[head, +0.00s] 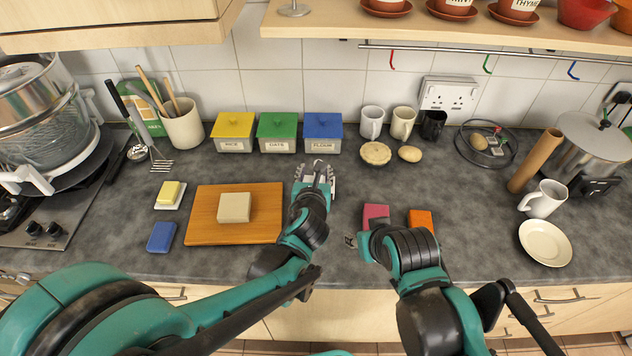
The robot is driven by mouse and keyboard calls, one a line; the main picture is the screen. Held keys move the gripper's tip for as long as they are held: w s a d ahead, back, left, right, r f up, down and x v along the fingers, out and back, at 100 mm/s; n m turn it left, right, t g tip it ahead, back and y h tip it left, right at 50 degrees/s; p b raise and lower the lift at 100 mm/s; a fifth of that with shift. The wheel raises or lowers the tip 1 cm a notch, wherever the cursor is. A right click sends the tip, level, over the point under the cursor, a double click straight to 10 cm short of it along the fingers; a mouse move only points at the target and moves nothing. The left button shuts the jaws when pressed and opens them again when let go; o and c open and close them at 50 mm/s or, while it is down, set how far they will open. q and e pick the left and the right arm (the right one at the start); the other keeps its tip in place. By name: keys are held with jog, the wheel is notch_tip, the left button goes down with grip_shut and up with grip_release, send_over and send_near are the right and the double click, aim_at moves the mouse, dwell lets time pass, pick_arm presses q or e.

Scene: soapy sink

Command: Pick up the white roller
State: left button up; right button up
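I cannot clearly make out a white roller. A pale, whitish shape (330,187) shows around my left gripper (317,170), and I cannot tell whether it is the roller or part of the gripper. The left gripper is over the counter, right of the wooden board and in front of the blue flour box. Its fingers are too small to read as open or shut. My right gripper (350,241) is mostly hidden by its own arm, near the counter's front, left of the pink block (376,214).
A wooden board (264,232) holds a beige block (235,207). An orange block (421,220) lies right of the pink one. A shelf (330,24) overhangs the back. The middle-right counter is clear.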

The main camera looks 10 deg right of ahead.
aim_at(307, 178)
pick_arm(q)
jog(key=w, duration=0.1)
jog(key=w+d+f+b, duration=0.1)
jog(key=w+f, duration=0.1)
jog(key=shift+d+f, duration=0.1)
jog(key=shift+d, duration=0.15)
jog(key=shift+w+d+f+b, duration=0.1)
jog(key=shift+w+b, duration=0.2)
jog(key=shift+w, duration=0.2)
grip_shut()
